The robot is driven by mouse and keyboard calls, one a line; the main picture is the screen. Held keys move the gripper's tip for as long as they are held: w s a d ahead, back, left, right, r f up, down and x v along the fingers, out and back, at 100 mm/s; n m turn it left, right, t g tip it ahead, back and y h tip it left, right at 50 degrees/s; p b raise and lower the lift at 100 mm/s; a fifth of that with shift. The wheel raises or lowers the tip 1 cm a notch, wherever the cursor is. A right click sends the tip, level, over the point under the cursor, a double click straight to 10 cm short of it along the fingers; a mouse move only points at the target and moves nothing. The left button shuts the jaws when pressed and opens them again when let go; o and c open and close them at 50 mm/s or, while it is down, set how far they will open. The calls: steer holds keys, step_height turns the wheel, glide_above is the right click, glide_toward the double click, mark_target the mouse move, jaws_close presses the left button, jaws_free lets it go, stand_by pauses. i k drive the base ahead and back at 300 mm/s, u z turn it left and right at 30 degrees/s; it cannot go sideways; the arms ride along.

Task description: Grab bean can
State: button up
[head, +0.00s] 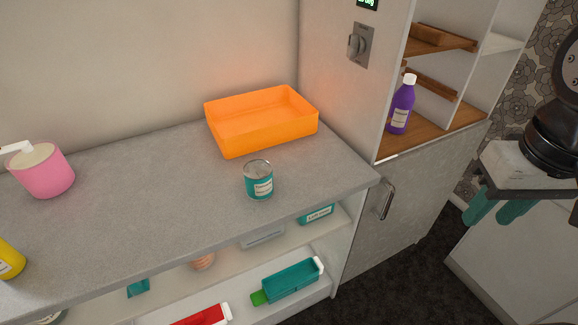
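A short teal can (259,181) with a silver top and a pale label stands upright on the grey counter, near its front edge. It looks like the bean can, but its label is too small to read. My gripper (493,212) is at the right edge of the head view, partly cut off, with teal fingers pointing down. The fingers stand apart, with nothing seen between them. It is far to the right of the can, beyond the tall cabinet, and not touching it.
An orange tray (262,145) sits just behind the can. A pink pot (44,172) and a yellow bottle (9,262) stand on the counter's left. A purple bottle (401,105) stands in the cabinet (398,200). Several packages lie on shelves below the counter.

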mark_target(258, 172)
steer(key=z, duration=1.8)
steer(key=k, duration=1.7)
steer(key=u, duration=2.55)
steer(key=i, duration=1)
